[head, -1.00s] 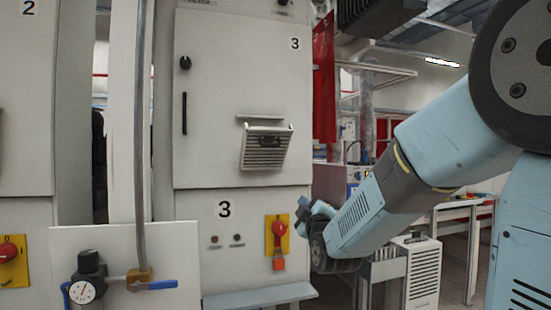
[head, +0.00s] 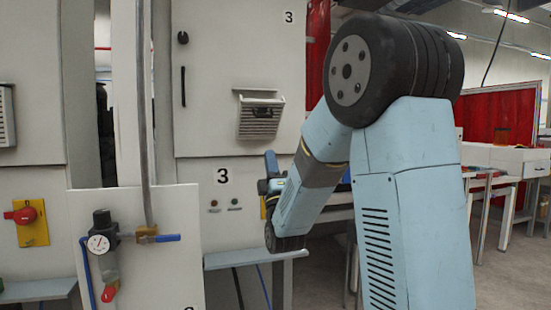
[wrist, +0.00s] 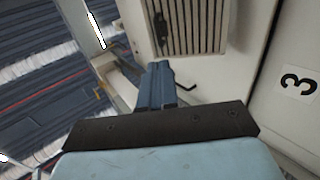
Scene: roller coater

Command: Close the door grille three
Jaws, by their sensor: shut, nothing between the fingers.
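The door grille three (head: 258,122) is a light slatted vent flap with a dark latch near its top. It sits on the upper door of cabinet 3 (head: 216,90), with its top edge tilted outward, away from the panel. The wrist view shows the grille's slats and latch (wrist: 190,28) close up at the top. My gripper (head: 270,160) is below the grille, in front of the lower panel, pointing upward. Its blue fingers (wrist: 157,72) are shut and empty, just short of the grille's edge in the wrist view. I cannot tell whether they touch it.
A grey ledge (head: 225,261) juts out below cabinet 3. A white board with a gauge (head: 100,243), valve and upright pipe (head: 145,100) stands in front at left. My arm hides the red switch on its yellow plate. Tables (head: 500,156) stand at the right.

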